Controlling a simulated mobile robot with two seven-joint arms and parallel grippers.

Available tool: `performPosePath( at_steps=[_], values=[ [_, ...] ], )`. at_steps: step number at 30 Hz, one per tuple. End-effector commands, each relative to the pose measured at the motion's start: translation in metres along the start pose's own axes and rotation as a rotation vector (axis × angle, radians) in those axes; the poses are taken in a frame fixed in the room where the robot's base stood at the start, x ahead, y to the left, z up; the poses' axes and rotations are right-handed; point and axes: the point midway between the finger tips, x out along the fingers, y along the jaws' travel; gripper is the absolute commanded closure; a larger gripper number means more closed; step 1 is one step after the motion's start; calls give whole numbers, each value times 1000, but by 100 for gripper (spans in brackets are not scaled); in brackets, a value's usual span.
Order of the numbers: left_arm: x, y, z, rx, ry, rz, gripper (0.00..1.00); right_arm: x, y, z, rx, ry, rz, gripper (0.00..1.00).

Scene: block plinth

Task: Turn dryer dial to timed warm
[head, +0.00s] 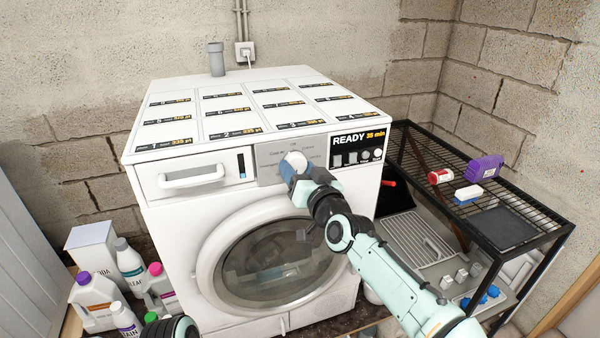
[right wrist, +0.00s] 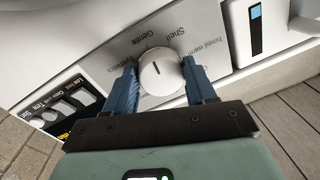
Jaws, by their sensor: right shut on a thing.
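The dryer (head: 180,210) is a white front-loader with a round glass door. Its round white dial (head: 295,161) sits on the grey panel beside the READY display. In the right wrist view the dial (right wrist: 161,73) lies between the two blue fingers of my right gripper (right wrist: 160,80), which is shut on it. The dial's short dark mark points roughly up toward the "Gentle" label, seen upside down. The "Timed warm" label (right wrist: 205,48) is to the upper right of the dial there. In the head view my right gripper (head: 293,172) partly covers the dial.
A drawer with a white handle (head: 191,177) is left of the dial. Detergent bottles (head: 96,300) and a white box (head: 93,250) stand at lower left. A black wire rack (head: 480,205) with a purple bottle (head: 485,168) and blue-white sponge (head: 468,193) stands on the right.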

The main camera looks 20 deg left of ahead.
Motion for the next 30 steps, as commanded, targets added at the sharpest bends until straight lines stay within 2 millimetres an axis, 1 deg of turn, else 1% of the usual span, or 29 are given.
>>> performPosePath(
  at_steps=[30],
  values=[
    [10, -1, -6, 2, 18, 4, 57, 0, -4, 0, 963, 80, -16, 75]
  ],
)
